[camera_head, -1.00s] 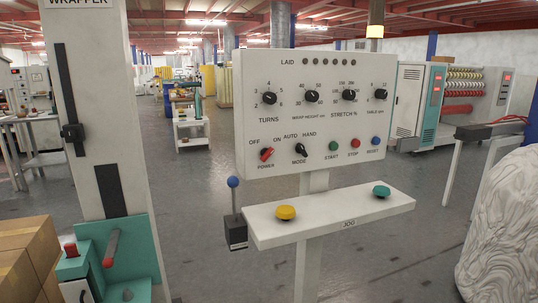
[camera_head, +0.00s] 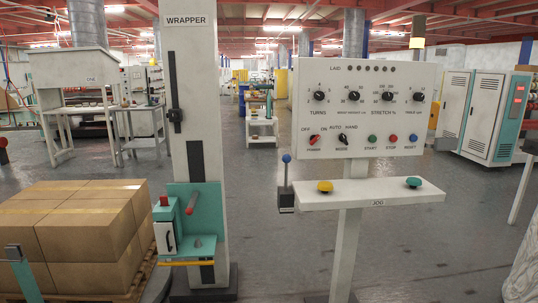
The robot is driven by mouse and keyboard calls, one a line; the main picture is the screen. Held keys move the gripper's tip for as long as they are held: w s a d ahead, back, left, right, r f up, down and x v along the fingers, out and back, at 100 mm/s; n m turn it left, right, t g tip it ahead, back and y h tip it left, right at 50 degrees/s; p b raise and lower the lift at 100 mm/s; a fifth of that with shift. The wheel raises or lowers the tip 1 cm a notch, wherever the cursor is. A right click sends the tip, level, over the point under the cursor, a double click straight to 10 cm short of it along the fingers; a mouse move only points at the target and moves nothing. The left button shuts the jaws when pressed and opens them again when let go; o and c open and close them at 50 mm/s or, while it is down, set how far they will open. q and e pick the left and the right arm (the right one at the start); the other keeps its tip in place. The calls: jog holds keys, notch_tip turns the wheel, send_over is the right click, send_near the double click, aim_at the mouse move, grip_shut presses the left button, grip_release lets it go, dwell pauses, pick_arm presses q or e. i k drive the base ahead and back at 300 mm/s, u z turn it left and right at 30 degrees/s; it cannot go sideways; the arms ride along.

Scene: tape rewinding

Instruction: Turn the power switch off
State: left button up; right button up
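The power switch (camera_head: 314,140) is a red rotary knob at the lower left of the white control panel (camera_head: 300,85). It sits below the words OFF and ON, and its pointer appears to lean up to the right, toward ON. A black mode knob (camera_head: 342,140) is to its right. Neither of my grippers is in view, and nothing touches the panel.
A shelf with yellow (camera_head: 325,187) and teal (camera_head: 413,182) jog buttons juts out below the panel. A blue-tipped lever (camera_head: 286,175) stands at its left. The wrapper column (camera_head: 195,100) and stacked cartons (camera_head: 80,235) are left. Grey floor (camera_head: 430,250) is open at right.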

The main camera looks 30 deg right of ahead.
aim_at(314, 139)
jog(key=u, duration=0.8)
jog(key=i, duration=0.45)
jog(key=z, duration=1.05)
jog(key=i, duration=1.4)
jog(key=z, duration=1.15)
